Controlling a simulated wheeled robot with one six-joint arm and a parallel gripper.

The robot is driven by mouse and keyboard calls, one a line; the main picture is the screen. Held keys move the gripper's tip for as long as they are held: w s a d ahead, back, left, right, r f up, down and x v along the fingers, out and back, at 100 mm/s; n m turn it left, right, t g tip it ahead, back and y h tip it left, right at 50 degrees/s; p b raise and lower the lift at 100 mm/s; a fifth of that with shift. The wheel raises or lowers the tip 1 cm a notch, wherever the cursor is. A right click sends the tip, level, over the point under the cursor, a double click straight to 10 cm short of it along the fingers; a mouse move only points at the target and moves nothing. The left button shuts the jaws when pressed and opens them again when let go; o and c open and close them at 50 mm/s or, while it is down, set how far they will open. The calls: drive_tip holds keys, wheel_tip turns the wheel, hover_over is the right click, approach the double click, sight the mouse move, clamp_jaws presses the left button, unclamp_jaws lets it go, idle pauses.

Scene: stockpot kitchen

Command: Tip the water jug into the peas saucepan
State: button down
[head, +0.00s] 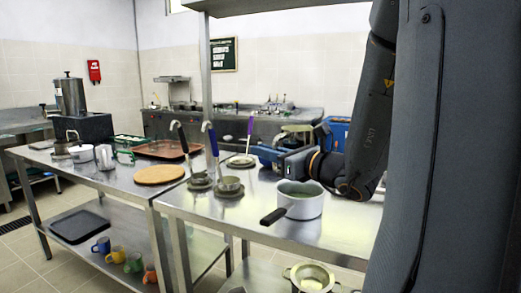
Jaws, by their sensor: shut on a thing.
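The peas saucepan (301,205) is a white pan with a dark handle (273,216) pointing to the front left. It stands upright on the near steel table, with dull green contents showing inside its rim. My gripper (268,156) is above and behind the pan, reaching in from the right with its jaws toward the left. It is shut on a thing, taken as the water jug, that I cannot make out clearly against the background. Whether it is tilted, and any water in it, cannot be seen.
A round wooden board (159,174), a brown tray (167,149) and a clear grey vessel (105,158) are on the left table. The tabletop right of the pan is clear.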

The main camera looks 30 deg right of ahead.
wheel_tip(320, 180, up, 6)
drive_tip(key=d+m+p, duration=0.1)
drive_tip(key=m+p, duration=0.8)
drive_tip(key=p, duration=0.5)
drive_tip(key=w+d+m+p, duration=0.2)
drive_tip(key=d+m+p, duration=0.5)
drive_tip(key=d, duration=0.1)
drive_tip(key=w+d+m+p, duration=0.3)
drive_tip(key=d+m+p, duration=0.4)
drive_tip(key=d, duration=0.1)
drive_tip(key=shift+w+m, duration=0.3)
idle(1.4)
drive_tip(key=shift+s, duration=0.1)
idle(2.6)
